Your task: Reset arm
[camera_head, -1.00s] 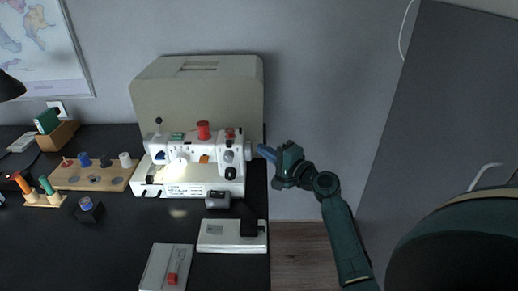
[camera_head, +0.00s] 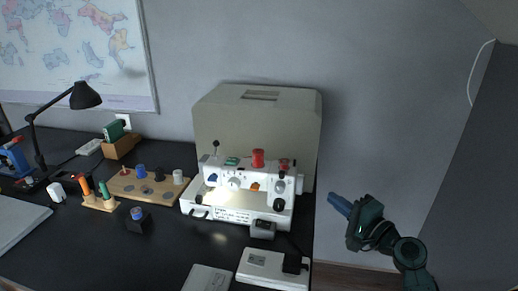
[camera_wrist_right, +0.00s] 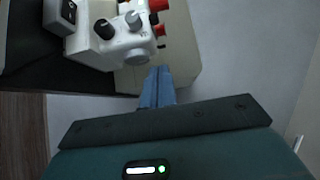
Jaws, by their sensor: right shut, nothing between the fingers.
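My right gripper (camera_head: 340,205) is to the right of the desk, apart from it, with its blue fingers shut and empty. In the right wrist view the closed blue fingers (camera_wrist_right: 157,88) point toward the sewing machine (camera_wrist_right: 118,38), with nothing between them. In the head view the white sewing machine (camera_head: 225,205) stands on the black desk with a red spool on top, left of the gripper. My left gripper is not in view.
A beige case (camera_head: 258,115) stands behind the machine. Bare wall and floor lie right of the desk.

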